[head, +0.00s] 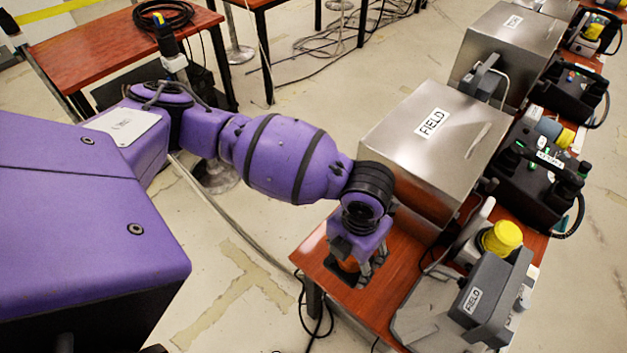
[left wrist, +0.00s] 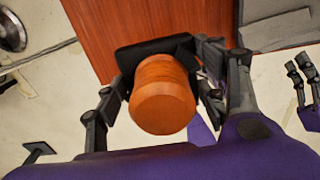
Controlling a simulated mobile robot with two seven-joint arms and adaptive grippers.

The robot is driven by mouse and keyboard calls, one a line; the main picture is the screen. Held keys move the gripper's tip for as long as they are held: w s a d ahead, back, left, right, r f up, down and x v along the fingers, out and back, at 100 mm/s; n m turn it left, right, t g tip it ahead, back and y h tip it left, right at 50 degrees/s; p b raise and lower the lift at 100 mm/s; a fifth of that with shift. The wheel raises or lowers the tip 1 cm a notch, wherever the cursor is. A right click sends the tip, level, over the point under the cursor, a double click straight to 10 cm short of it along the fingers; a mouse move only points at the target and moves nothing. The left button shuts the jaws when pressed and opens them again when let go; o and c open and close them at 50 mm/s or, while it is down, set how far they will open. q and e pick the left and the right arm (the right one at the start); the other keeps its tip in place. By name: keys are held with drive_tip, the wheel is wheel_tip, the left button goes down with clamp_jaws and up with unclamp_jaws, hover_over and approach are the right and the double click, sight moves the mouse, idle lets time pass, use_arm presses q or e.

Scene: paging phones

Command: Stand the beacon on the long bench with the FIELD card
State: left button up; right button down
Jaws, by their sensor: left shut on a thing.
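The beacon is an orange, rounded cylinder (left wrist: 162,98) on a black square base (left wrist: 150,50). My left gripper (left wrist: 158,92) is shut around its orange body, with a finger on each side. In the head view the gripper (head: 357,262) points down at the near left corner of the long bench (head: 318,262), and the beacon (head: 347,264) shows between the fingers. The base is at the bench top; I cannot tell whether it touches. A FIELD card (head: 432,122) is on a metal box. My right gripper (left wrist: 300,82) shows small at the left wrist view's right edge.
A steel box (head: 400,170) stands just behind the beacon. Black phone units (head: 535,180) line the bench. A separate red-brown table (head: 95,50) is at the back left.

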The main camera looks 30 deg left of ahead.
use_arm(q)
drive_tip(key=w+f, duration=0.5)
drive_tip(key=shift+w+d+f+b, duration=0.15)
drive_tip(key=shift+w+d+b, duration=0.1)
drive_tip(key=shift+d+b, duration=0.05)
drive_tip(key=shift+w+f, duration=0.55)
drive_tip(key=shift+f, duration=1.5)
drive_tip(key=shift+f, duration=0.2)
drive_tip(key=o, duration=1.6)
drive_tip(key=shift+r, duration=0.1)
